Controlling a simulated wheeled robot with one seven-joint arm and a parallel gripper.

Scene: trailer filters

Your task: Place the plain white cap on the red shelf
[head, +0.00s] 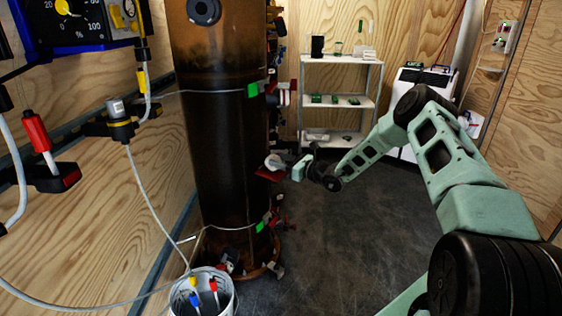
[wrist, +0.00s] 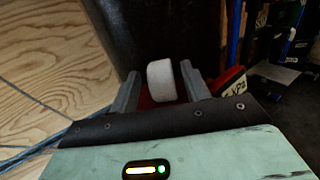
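The white cap (wrist: 160,80) is a short, pale, round piece seen between my fingers in the wrist view. In the head view the cap (head: 274,161) sits at the red shelf (head: 268,175) on the side of the dark column. My gripper (head: 288,166) is just right of the cap in the head view. Its two grey fingers stand on either side of the cap with narrow gaps, so it looks open. The cap's underside is hidden.
The tall dark column (head: 222,140) stands close to the left of my gripper. A white bucket (head: 203,292) with cables is at lower left. A white shelving unit (head: 340,100) stands at the back. The dark floor (head: 345,250) in the middle is clear.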

